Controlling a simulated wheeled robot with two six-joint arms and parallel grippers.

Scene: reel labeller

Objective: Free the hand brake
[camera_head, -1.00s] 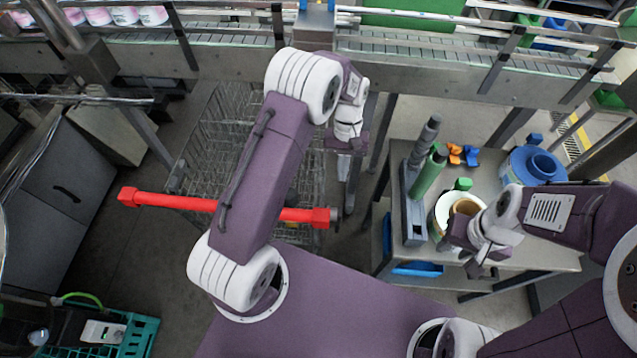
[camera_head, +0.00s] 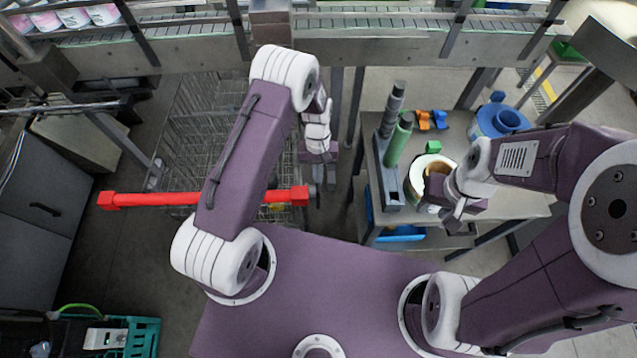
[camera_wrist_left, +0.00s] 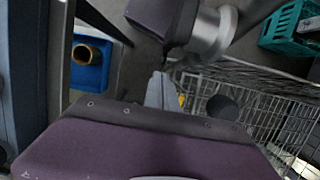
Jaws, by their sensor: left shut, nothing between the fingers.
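A wire cart (camera_head: 190,110) with a red push bar (camera_head: 150,199) stands at the left, partly behind my left arm; its mesh also shows in the left wrist view (camera_wrist_left: 262,103). I cannot make out the hand brake for sure. A dark round knob (camera_wrist_left: 222,107) and a small yellow part (camera_wrist_left: 181,100) show by the mesh in the wrist view.
The side table (camera_head: 510,205) at the right holds a green bottle (camera_head: 398,140), a white reel (camera_head: 416,180) and a blue reel (camera_head: 490,122). A conveyor (camera_head: 390,48) crosses the back. A teal crate (camera_head: 142,338) sits at lower left. Floor shows between cart and table.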

